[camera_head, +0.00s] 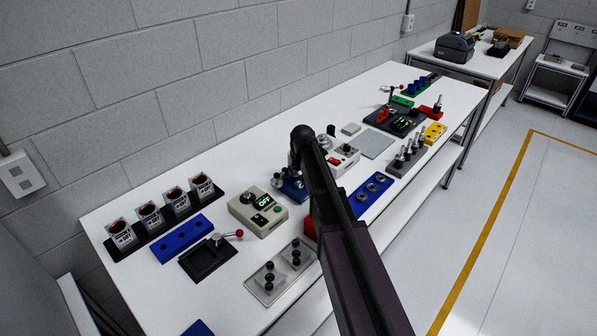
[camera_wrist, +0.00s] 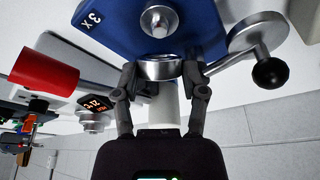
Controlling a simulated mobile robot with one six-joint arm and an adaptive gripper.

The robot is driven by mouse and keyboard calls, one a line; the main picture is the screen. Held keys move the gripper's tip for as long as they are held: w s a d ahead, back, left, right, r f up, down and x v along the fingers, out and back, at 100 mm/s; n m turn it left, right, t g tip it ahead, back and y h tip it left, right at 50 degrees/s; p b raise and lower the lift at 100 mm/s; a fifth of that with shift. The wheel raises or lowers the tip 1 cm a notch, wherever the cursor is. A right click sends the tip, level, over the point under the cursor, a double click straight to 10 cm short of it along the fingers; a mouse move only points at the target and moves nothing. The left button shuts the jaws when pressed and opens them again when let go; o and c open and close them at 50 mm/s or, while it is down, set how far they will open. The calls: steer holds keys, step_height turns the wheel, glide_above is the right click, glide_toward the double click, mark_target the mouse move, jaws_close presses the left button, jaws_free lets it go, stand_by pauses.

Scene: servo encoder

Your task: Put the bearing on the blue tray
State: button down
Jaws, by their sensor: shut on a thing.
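In the wrist view my gripper (camera_wrist: 160,74) is shut on a silver ring-shaped bearing (camera_wrist: 161,67), with one finger on each side. The bearing is close to a blue fixture (camera_wrist: 112,28) marked "3 x"; I cannot tell if they touch. In the head view the blue fixture (camera_head: 294,190) is mid-bench, and my arm hides the bearing and most of the gripper. A long blue tray (camera_head: 357,208) with several silver rings lies right of my arm. Another blue block with dark holes (camera_head: 180,238) lies at the left. I cannot tell which is the task's tray.
A grey box with a green "OFF" display (camera_head: 258,208) stands left of the fixture. In the wrist view a lever with a black knob (camera_wrist: 270,73) is right of the gripper and a red cylinder (camera_wrist: 43,70) is left. Several cups (camera_head: 163,209) line the bench's left back.

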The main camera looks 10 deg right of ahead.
steer(key=shift+r+p, duration=3.45)
steer(key=shift+r, duration=0.35)
steer(key=shift+f, duration=0.25)
steer(key=shift+a, duration=0.1)
